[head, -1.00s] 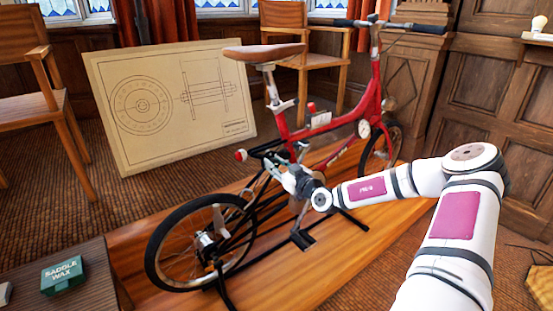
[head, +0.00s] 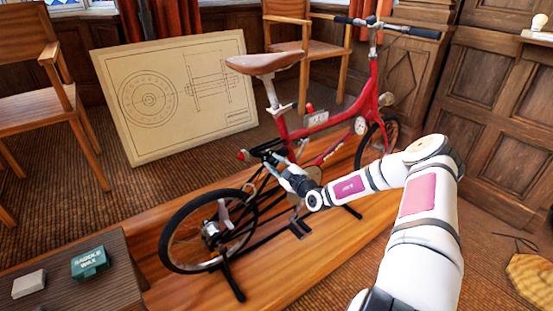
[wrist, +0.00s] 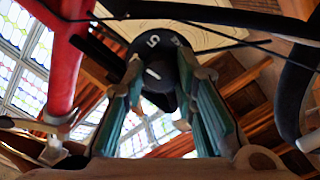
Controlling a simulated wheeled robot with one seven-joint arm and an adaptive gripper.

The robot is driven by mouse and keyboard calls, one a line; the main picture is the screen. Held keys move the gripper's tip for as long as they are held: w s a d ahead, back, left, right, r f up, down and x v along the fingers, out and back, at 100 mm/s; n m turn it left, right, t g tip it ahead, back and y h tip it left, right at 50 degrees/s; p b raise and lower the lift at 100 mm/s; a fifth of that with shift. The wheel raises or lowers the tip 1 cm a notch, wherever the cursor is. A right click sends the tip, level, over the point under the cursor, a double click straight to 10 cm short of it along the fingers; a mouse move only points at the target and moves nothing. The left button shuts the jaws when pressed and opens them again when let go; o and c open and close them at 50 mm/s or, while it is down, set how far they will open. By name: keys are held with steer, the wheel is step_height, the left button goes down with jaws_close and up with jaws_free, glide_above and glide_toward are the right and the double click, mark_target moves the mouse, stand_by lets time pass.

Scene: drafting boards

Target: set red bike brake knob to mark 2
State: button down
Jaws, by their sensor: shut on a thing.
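The red bike (head: 373,85) stands upright on a wooden platform in the head view, with a brown saddle and black wheels. My gripper (head: 275,163) is at the bike's rear, below the saddle and above the back wheel. In the wrist view, a dark round brake knob (wrist: 158,50) carries a white 5 and part of another numeral. A short white line shows on its lower part. My gripper (wrist: 165,85) is shut on the knob, with one green-padded finger on each side. The fingers hide part of the dial, and mark 2 cannot be made out.
The bike's red tube (wrist: 63,75) and a black bar run close to my gripper. A drawing board (head: 215,110) leans behind the bike. A green saddle wax box (head: 90,262) and a pale block (head: 29,283) lie on a low table at the left.

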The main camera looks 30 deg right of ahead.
steer(key=n+p, duration=0.1)
steer(key=n, duration=0.1)
steer(key=n+p, duration=0.1)
steer(key=n, duration=0.1)
steer(key=n+p, duration=0.1)
steer(key=n, duration=0.1)
steer(key=shift+a+n, duration=0.25)
steer(key=shift+n, duration=0.05)
steer(key=n+p, duration=0.1)
steer(key=n, duration=0.2)
steer(key=shift+n, duration=0.3)
steer(key=n+p, duration=0.1)
steer(key=n, duration=0.2)
steer(key=shift+f+n, duration=0.15)
steer(key=shift+n, duration=0.25)
steer(key=n+p, duration=0.1)
steer(key=n, duration=0.6)
steer(key=shift+f+p, duration=0.1)
steer(key=shift+p, duration=0.2)
steer(key=n+p, duration=0.1)
steer(key=n, duration=0.5)
steer(key=shift+d+f, duration=0.1)
steer(key=shift+n, duration=0.4)
